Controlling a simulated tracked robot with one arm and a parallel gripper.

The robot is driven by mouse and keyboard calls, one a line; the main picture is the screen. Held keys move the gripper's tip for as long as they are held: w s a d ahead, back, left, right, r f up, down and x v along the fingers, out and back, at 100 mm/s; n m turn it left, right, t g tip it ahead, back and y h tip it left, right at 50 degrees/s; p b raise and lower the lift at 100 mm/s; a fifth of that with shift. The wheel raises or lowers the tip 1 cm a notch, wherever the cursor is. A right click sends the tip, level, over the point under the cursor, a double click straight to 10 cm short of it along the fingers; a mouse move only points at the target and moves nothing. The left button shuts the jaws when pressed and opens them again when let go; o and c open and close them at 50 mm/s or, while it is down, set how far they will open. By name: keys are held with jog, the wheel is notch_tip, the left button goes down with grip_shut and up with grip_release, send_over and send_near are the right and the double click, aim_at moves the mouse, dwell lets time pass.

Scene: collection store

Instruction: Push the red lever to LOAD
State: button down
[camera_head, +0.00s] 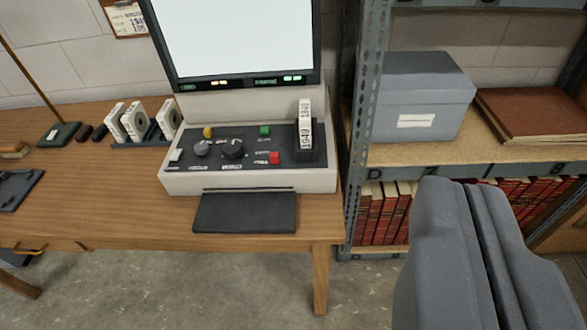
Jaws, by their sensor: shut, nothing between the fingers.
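A desktop reader machine (185,183) with a large lit screen (240,35) stands on the wooden table. A small red control (274,157) sits at the right of its dark control panel (215,158). It is too small to tell whether it is a lever or which way it is set. The labels around it are too small to read, so I cannot make out LOAD. My gripper (466,190) is at the lower right, in front of the shelf, shut and empty. It is well to the right of the machine and apart from it.
The panel also has a yellow control (208,132), a green control (265,130), dark knobs (232,149) and a white reel (305,125). A metal shelf post (361,130) stands right of the machine. The shelf holds a grey box (415,95). Several white reels (135,122) stand left.

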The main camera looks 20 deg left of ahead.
jog(key=shift+s, duration=0.1)
jog(key=w+a+f+m+y+p, duration=0.1)
jog(key=w+a+f+m+p, duration=0.2)
jog(key=w+f, duration=0.6)
jog(key=w+a+f+m+y+p, duration=0.1)
jog(key=w+a+f+m+y, duration=0.2)
jog(key=w+f, duration=0.6)
jog(key=w+a+f+m+p, duration=0.1)
jog(key=a+f+m, duration=0.2)
jog(key=f, duration=0.4)
jog(key=w+a+f+m+t+p, duration=0.1)
jog(key=a+f+m, duration=0.2)
jog(key=a+f, duration=0.2)
jog(key=w+a+f+m+t+y+p, duration=0.1)
jog(key=a+f+m, duration=0.1)
jog(key=a+f, duration=0.3)
notch_tip(320, 180, down, 5)
jog(key=shift+w+r+m, duration=0.15)
jog(key=shift+w+m, duration=0.15)
jog(key=shift+m, duration=0.1)
